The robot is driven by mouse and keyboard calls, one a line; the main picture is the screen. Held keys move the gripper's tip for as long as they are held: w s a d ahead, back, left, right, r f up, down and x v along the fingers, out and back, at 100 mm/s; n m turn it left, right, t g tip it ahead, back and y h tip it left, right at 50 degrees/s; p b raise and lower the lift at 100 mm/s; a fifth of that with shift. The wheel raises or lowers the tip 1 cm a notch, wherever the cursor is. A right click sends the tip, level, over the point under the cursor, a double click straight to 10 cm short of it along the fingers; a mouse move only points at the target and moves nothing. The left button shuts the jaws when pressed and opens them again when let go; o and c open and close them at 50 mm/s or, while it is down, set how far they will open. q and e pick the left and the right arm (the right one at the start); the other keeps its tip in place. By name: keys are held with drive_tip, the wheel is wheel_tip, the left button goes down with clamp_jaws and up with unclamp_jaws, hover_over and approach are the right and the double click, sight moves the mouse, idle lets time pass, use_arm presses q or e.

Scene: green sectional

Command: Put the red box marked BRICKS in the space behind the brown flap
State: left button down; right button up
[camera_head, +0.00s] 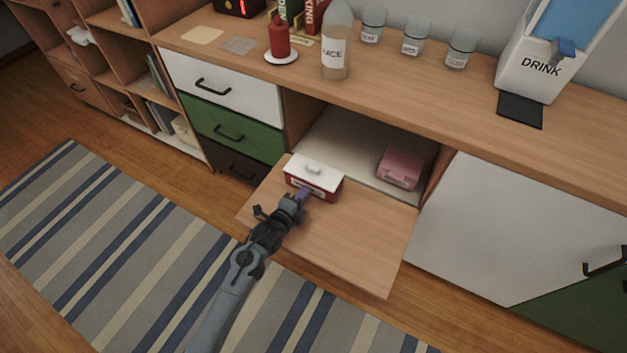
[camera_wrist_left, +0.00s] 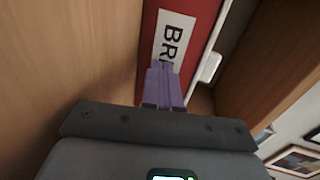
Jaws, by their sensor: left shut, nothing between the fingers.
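The red box marked BRICKS (camera_head: 318,175) has a white lid and stands upright on the lowered brown flap (camera_head: 350,238), at its inner left part near the compartment opening. The compartment (camera_head: 345,140) behind the flap is open, with a pale floor. My left gripper (camera_head: 304,194) is shut and empty, its purple fingertips at the label side of the box. In the left wrist view the fingertips (camera_wrist_left: 163,82) are right in front of the box's label (camera_wrist_left: 172,40), of which "BR" shows. I cannot tell whether they touch it. My right gripper is not in view.
A pink box (camera_head: 400,168) stands at the right in the compartment; the floor left of it is clear. Drawers (camera_head: 225,130) border the opening on the left, a white door (camera_head: 495,220) on the right. A bottle (camera_head: 337,45) and jars stand on the top above.

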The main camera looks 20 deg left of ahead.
sight(311, 183)
use_arm(q)
drive_tip(key=shift+w, duration=0.1)
